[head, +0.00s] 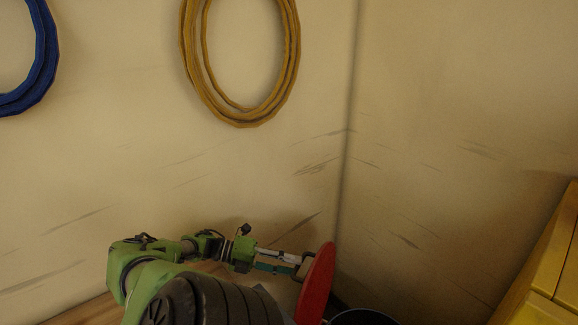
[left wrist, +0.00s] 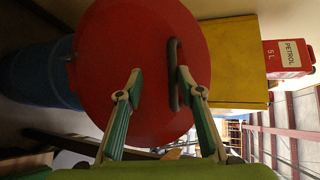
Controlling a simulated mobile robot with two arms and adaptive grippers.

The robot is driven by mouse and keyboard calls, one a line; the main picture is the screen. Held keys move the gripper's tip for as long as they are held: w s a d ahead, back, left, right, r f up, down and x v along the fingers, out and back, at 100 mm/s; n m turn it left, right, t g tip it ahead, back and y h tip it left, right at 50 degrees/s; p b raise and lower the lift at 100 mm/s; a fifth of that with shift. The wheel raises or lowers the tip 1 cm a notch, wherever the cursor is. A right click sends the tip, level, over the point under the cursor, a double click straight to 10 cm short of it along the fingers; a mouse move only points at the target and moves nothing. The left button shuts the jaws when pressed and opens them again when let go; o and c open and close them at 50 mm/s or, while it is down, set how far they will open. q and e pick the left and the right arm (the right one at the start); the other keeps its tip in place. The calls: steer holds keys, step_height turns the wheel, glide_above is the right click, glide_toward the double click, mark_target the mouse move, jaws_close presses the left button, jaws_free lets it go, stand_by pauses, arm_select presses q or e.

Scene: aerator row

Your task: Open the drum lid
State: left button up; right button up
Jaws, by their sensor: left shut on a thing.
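The red round drum lid (head: 318,285) stands steeply tilted, seen nearly edge-on in the head view. It fills much of the left wrist view (left wrist: 110,50), with its dark bar handle (left wrist: 173,75) in front. My left gripper (head: 298,261) reaches the lid from the left and is shut on the handle. Its two fingers lie either side of the handle in the wrist view. The dark round rim of the drum (head: 362,317) shows at the bottom edge of the head view, right of the lid. The blue drum body (left wrist: 38,72) shows in the wrist view. My right gripper is not in view.
A yellow cabinet (head: 555,260) stands at the right. A brown hose coil (head: 240,115) and a blue one (head: 45,70) hang on the wall. A red petrol can (left wrist: 288,58) sits beside a yellow surface (left wrist: 230,65). The wall corner is close behind the lid.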

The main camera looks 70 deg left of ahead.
arm_select(q)
steer(key=shift+r, duration=0.15)
stand_by(0.3)
step_height(320, 180, up, 10)
steer(key=shift+f, duration=0.25)
stand_by(0.3)
stand_by(0.5)
